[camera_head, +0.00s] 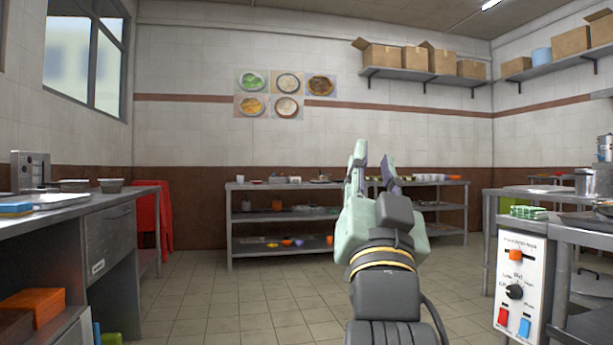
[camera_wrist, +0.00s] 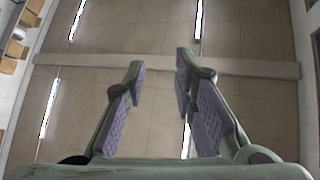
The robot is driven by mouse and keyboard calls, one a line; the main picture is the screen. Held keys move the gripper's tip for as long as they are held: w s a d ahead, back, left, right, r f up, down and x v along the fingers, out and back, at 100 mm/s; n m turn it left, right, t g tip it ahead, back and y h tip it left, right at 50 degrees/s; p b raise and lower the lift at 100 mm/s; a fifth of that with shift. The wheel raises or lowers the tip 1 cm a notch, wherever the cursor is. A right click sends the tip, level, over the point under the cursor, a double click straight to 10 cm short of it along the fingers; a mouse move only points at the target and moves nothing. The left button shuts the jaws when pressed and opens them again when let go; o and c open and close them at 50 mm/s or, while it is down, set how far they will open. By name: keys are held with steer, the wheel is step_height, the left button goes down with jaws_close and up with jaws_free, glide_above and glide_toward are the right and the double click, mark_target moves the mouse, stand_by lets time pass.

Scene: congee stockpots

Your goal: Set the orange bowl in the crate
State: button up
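My gripper (camera_head: 375,165) points upward in the middle of the head view. In the wrist view my gripper (camera_wrist: 160,68) is open, with nothing between its purple pads and the ceiling beyond. A small orange item (camera_head: 455,178), possibly a bowl, sits on the right end of the back table. Another small orange item (camera_head: 287,242) lies on that table's lower shelf, and an orange cup-like piece (camera_head: 330,240) is to its right. Which is the orange bowl is too small to tell. An orange box (camera_head: 38,304), perhaps a crate, sits on the left counter's lower shelf. My gripper is apart from all of these.
The back table (camera_head: 238,187) holds several small dishes. A control panel (camera_head: 518,288) with knobs stands at right. A red chair (camera_head: 152,215) is at back left. The tiled floor (camera_head: 230,310) between the counters is clear.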

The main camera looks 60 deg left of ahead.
steer(key=s+a+n+g+y, duration=0.2)
steer(key=s+n+g+y, duration=0.5)
steer(key=s+n+g, duration=0.8)
steer(key=s, duration=0.6)
steer(key=shift+a+f, duration=0.25)
steer(key=shift+f, duration=0.15)
steer(key=shift+w+t, duration=0.15)
steer(key=shift+t, duration=0.15)
